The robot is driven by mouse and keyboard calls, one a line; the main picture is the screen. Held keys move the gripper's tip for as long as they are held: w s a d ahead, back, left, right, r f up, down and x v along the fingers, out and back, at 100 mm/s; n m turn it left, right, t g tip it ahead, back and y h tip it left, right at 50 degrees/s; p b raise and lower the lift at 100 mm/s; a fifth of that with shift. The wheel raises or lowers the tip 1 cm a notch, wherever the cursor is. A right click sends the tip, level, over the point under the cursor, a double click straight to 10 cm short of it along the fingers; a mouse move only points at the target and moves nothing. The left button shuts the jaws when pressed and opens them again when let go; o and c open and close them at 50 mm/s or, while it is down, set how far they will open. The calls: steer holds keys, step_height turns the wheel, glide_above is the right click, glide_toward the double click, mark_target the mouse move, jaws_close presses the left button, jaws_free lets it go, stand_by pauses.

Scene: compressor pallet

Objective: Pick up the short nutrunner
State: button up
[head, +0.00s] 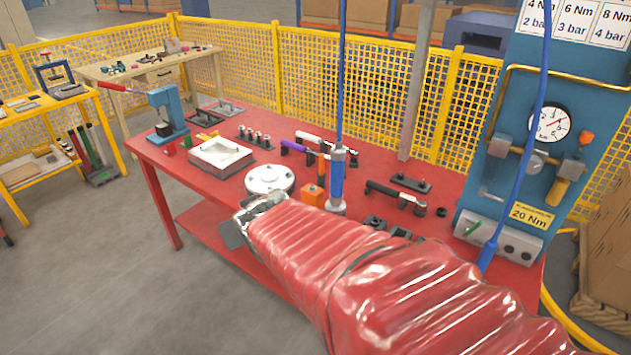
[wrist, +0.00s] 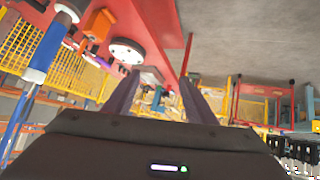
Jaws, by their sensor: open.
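Several hand tools lie on the red table (head: 205,180): a purple one (head: 300,149), a white one (head: 312,138), and a black one with a grey end (head: 395,194). A blue and grey tool (head: 337,180) hangs upright on a blue hose; it also shows in the wrist view (wrist: 45,58). I cannot tell which is the short nutrunner. My gripper (head: 240,225) is at the table's front edge, left of the hanging tool, partly hidden by my red-sleeved arm. In the wrist view my gripper (wrist: 157,88) is open with nothing between its fingers.
A white round part (head: 269,179) and an orange block (head: 313,195) stand near my gripper. A white tray (head: 221,155) and a blue press (head: 167,113) are to the left. A blue gauge panel (head: 530,125) stands right. Yellow fencing (head: 310,90) runs behind.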

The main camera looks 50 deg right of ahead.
steer(key=w+d+f+m+t+h, duration=0.1)
steer(key=d+h, duration=0.1)
steer(key=d, duration=0.7)
steer(key=m+t+h, duration=0.2)
steer(key=t+h, duration=0.1)
steer(key=t, duration=0.2)
glide_toward(339, 176)
steer(key=x, duration=0.2)
steer(key=shift+f, duration=0.1)
steer(key=shift+w, duration=0.15)
steer(key=x, duration=0.8)
steer(key=shift+d, duration=0.15)
